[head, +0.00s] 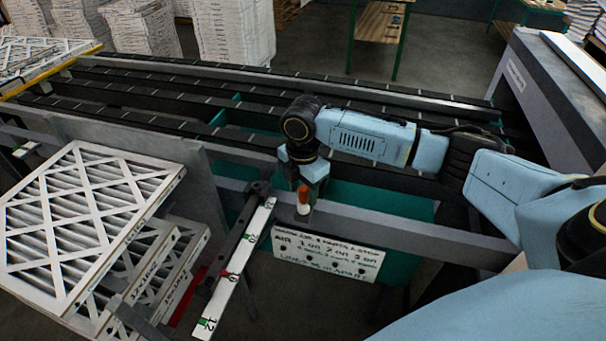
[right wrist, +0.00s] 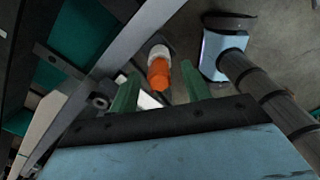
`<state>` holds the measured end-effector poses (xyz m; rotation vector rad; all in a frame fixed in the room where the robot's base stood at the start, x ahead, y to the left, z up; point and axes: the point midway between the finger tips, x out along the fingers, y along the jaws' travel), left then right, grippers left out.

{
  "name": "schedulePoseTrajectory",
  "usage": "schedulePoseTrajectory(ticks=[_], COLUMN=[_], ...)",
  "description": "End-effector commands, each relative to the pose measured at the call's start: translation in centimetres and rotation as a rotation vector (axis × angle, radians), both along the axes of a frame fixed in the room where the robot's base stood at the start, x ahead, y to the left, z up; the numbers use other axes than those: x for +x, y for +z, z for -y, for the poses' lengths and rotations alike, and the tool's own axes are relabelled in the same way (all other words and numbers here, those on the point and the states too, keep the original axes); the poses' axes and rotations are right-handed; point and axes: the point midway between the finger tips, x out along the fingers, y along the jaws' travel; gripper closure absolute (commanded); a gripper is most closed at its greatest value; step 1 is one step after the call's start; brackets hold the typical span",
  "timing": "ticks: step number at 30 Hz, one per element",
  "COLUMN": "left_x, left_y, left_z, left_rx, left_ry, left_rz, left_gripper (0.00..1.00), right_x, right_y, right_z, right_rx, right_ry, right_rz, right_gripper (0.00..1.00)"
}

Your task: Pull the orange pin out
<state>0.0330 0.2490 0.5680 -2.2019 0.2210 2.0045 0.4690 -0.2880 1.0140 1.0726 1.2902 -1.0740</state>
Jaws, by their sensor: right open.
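The orange pin (head: 303,194) with a white lower part sits at the near side rail of the conveyor, just right of the upper end of a numbered white scale strip (head: 238,262). My right gripper (head: 304,181) is above the pin and points down at it. In the right wrist view the pin (right wrist: 159,75) shows between the two green fingers of my right gripper (right wrist: 160,70). The fingers are open, with a gap on each side of the pin. Whether the pin lies fully between the fingertips in depth I cannot tell. My left gripper is not in view.
A white sign with writing (head: 328,256) hangs below the grey rail (head: 400,231). White stacks (head: 235,35) stand at the back.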

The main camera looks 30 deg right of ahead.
Motion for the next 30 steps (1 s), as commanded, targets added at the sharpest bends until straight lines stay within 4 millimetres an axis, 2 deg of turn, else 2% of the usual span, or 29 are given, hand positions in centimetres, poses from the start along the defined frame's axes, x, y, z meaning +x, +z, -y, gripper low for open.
schedulePoseTrajectory(ticks=[4, 13, 24, 30], left_x=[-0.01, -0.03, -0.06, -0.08], left_y=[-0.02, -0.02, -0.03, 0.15], left_z=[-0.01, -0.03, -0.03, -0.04], left_rx=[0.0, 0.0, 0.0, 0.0], left_ry=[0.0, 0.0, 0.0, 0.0], left_rz=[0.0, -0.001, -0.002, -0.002], left_gripper=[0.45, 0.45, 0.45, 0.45], right_x=[-0.01, -0.01, 0.0, 0.01], right_y=[-0.92, -1.08, -1.04, -0.87], right_z=[-0.01, 0.0, 0.0, 0.0], right_rx=[0.0, 0.0, 0.0, 0.0], right_ry=[0.0, 0.0, 0.0, 0.0], right_rz=[0.001, 0.001, 0.001, 0.001], right_gripper=[0.53, 0.53, 1.0, 1.0])
